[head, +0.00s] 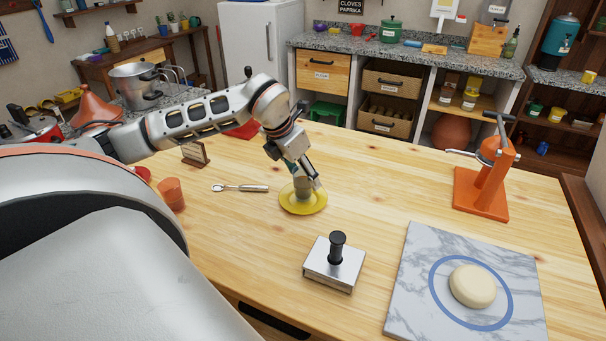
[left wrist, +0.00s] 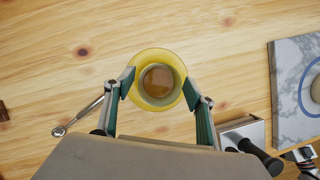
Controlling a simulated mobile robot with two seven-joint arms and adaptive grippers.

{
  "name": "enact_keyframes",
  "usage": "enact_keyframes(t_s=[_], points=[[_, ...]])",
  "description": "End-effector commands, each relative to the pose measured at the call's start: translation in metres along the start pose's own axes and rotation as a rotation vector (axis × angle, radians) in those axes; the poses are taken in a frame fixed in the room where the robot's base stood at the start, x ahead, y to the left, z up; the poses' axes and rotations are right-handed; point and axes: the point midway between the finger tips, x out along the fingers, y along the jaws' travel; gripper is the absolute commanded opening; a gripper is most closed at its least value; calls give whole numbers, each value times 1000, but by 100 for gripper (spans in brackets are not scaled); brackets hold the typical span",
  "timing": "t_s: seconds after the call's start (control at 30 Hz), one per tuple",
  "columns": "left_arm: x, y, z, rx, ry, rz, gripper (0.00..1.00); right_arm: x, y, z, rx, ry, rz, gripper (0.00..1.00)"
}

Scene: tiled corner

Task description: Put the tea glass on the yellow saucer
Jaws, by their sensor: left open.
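The tea glass (head: 302,189), with brown tea in it, stands upright on the yellow saucer (head: 302,208) in the head view. In the left wrist view I look down into the glass (left wrist: 158,82), which sits within the rim of the saucer (left wrist: 152,54). My left gripper (head: 303,178) is open, with its fingertips on either side of the glass; they also show in the left wrist view (left wrist: 159,87). Small gaps appear between the fingers and the glass. The fingers partly hide the glass in the head view.
A spoon-like tool (head: 240,187) lies left of the saucer, near an orange cup (head: 172,194). A metal block with a black handle (head: 335,262) stands in front. A marble board (head: 420,282) with dough and an orange press (head: 485,185) are at right. Bare wood surrounds the saucer.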

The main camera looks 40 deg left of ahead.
Motion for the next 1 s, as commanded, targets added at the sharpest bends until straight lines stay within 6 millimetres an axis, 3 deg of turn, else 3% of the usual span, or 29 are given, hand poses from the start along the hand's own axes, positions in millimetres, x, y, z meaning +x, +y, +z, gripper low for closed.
enact_keyframes(t_s=[0.53, 0.7, 1.0], points=[[-101, 1, 1, 1, -5, 3, 55, 3, -1, 7, 0, -5, -1, 55], [-115, 0, 0, 1, -3, 2, 55, 2, -1, 6, 0, -5, -1, 55], [-117, 0, 0, 1, -2, 1, 55, 2, -1, 4, 0, -2, -1, 55]])
